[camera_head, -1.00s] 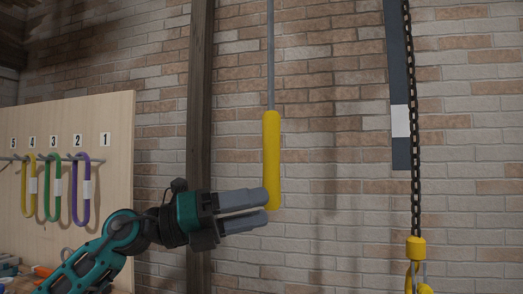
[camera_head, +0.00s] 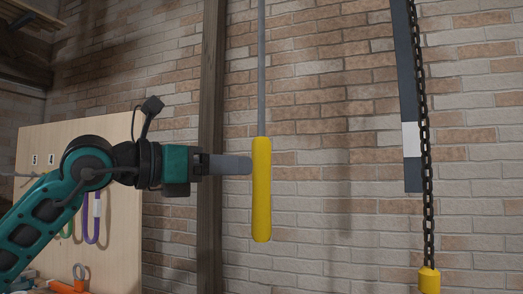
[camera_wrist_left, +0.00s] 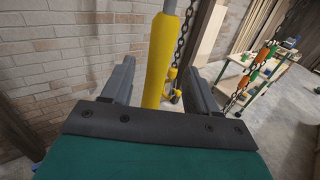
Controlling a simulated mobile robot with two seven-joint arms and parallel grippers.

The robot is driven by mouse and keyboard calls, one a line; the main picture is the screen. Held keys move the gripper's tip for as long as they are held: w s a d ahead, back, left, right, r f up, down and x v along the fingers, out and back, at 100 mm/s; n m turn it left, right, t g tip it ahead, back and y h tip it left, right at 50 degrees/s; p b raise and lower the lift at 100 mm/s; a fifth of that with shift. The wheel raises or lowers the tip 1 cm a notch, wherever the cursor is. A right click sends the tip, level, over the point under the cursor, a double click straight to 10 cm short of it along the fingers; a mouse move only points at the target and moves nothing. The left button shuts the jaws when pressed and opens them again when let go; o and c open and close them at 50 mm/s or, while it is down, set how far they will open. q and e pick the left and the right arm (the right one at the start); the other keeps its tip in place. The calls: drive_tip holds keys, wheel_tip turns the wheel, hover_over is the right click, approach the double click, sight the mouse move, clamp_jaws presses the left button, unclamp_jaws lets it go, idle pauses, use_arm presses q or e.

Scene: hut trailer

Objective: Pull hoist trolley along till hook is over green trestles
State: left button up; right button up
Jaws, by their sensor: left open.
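A yellow handle (camera_head: 262,190) hangs on a thin grey rod (camera_head: 262,70) in front of the brick wall. My left gripper (camera_head: 250,165) is level at the handle's upper half, its fingertips close by its left side. In the left wrist view the open jaws (camera_wrist_left: 160,82) have the handle (camera_wrist_left: 160,55) showing between them; I cannot tell whether they touch it. A dark hoist chain (camera_head: 425,130) hangs at the right, with a yellow block (camera_head: 429,280) at its lower end; the hook is cut off below. The trolley is out of view.
A wooden post (camera_head: 211,140) stands behind my left gripper. A board (camera_head: 120,215) with coloured loops is at the left. In the wrist view, a green-framed bench (camera_wrist_left: 257,72) and a chain with orange and green parts (camera_wrist_left: 248,82) are at the right.

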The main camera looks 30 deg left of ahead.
sight(261, 167)
use_arm(q)
drive_tip(key=p+x, duration=0.3)
drive_tip(key=x, duration=0.4)
drive_tip(key=shift+p, duration=0.3)
clamp_jaws()
